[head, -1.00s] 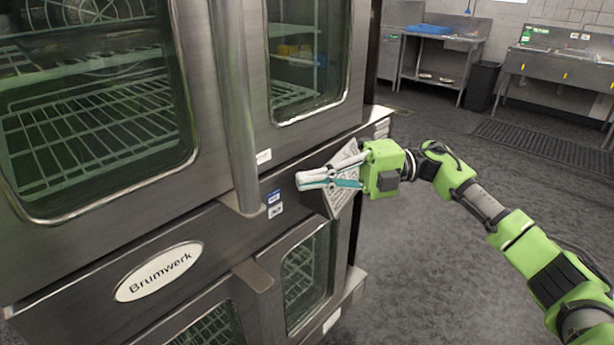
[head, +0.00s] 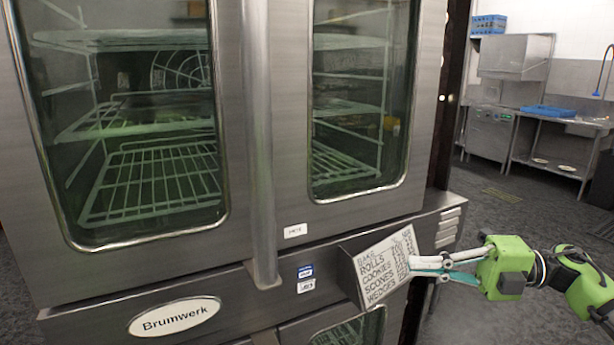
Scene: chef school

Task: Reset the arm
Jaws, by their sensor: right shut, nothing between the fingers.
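My right gripper (head: 414,265) comes in from the right with its green wrist and grey and teal fingers. Its fingers are shut with nothing between them. The fingertips are in front of the right edge of a slanted panel (head: 376,268) printed with a list of baked goods; I cannot tell whether they touch it. The panel sticks out from the front of a steel double oven (head: 262,150). My left gripper is not in view.
The oven's two upper glass doors are shut, with wire racks (head: 150,185) behind them. An oval Brumwerk badge (head: 174,317) sits below. At the back right, a steel counter holds a blue tray (head: 547,111). Grey floor lies open to the right.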

